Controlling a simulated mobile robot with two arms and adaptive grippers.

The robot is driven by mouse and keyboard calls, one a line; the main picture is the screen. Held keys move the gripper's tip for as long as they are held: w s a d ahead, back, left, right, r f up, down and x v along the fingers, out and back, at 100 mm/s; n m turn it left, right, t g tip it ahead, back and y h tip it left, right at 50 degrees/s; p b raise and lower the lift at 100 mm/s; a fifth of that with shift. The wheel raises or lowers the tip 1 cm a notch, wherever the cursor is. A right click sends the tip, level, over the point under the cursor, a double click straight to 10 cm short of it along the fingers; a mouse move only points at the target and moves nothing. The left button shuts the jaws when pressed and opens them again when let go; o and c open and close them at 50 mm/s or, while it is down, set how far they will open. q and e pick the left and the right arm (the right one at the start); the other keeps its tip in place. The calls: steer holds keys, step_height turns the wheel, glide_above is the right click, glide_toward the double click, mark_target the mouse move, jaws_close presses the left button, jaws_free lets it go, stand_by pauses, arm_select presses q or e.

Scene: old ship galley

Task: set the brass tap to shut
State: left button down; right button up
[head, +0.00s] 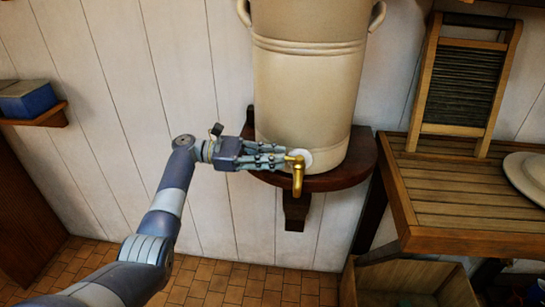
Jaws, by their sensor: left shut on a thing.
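The brass tap (298,178) sticks out from the lower front of a cream stoneware crock (308,90), with a pale round collar behind it. Its spout points down, past the edge of the shelf. My left gripper (284,159) reaches in from the left with its fingers at the top of the tap. It is shut on the tap's upper part. The fingers hide part of the tap, so I cannot tell how its handle is turned. No water shows below the spout. My right gripper is not in view.
The crock stands on a dark rounded wall shelf (362,160) with a bracket below. At right are a slatted wooden counter (455,197), a washboard (462,88) and a pale dish (528,178). An open crate (405,275) sits below. A small shelf with a blue box (27,99) is at left.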

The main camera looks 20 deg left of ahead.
arm_select(q)
steer(key=c, duration=1.7)
jaws_free()
steer(key=shift+f, duration=0.1)
steer(key=shift+a, duration=0.1)
steer(key=shift+a, duration=0.25)
steer(key=a, duration=0.3)
steer(key=s+a, duration=0.1)
steer(key=a, duration=0.3)
steer(key=s+a, duration=0.1)
steer(key=a, duration=0.3)
steer(key=shift+s+a, duration=0.1)
